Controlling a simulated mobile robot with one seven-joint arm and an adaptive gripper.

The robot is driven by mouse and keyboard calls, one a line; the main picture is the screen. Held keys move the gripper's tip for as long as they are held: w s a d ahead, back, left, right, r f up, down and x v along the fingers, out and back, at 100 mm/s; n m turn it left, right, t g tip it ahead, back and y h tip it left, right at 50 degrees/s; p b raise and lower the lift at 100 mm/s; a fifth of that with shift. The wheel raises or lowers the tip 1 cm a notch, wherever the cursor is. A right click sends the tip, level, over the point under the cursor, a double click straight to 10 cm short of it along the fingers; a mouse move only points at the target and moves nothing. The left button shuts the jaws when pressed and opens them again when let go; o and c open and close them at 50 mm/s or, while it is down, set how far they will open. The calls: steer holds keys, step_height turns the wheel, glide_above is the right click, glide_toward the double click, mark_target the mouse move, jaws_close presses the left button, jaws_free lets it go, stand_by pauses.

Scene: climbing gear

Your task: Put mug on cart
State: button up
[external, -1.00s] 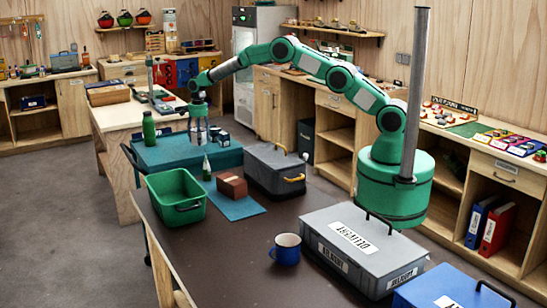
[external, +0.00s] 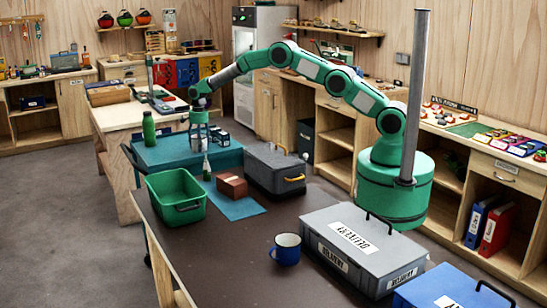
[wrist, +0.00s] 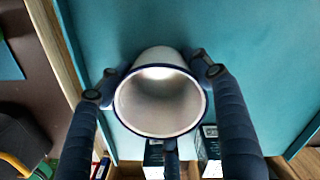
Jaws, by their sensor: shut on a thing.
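A mug with a white inside and a dark blue rim (wrist: 160,100) is between the fingers of my gripper (wrist: 158,85) in the wrist view, its open mouth facing the camera. My gripper is shut on it. In the external view my gripper (external: 199,140) points down over the teal top of the cart (external: 165,152), and the held mug is hard to make out there. The wrist view also shows the teal top (wrist: 110,25) behind the mug. Whether the mug touches the top, I cannot tell. A separate blue mug (external: 286,250) stands on the dark table.
A green bottle (external: 149,129) stands on the cart's left part, and small boxes (external: 218,137) stand to the right of my gripper. A green bin (external: 175,197), a brown block (external: 232,187) and a dark grey case (external: 273,170) are on the dark table (external: 235,245) in front.

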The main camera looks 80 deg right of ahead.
steer(key=o, duration=1.4)
steer(key=shift+r, duration=0.1)
step_height(320, 180, up, 12)
steer(key=p, duration=0.2)
steer(key=shift+d, duration=0.2)
steer(key=shift+s, duration=0.1)
steer(key=shift+r, duration=0.1)
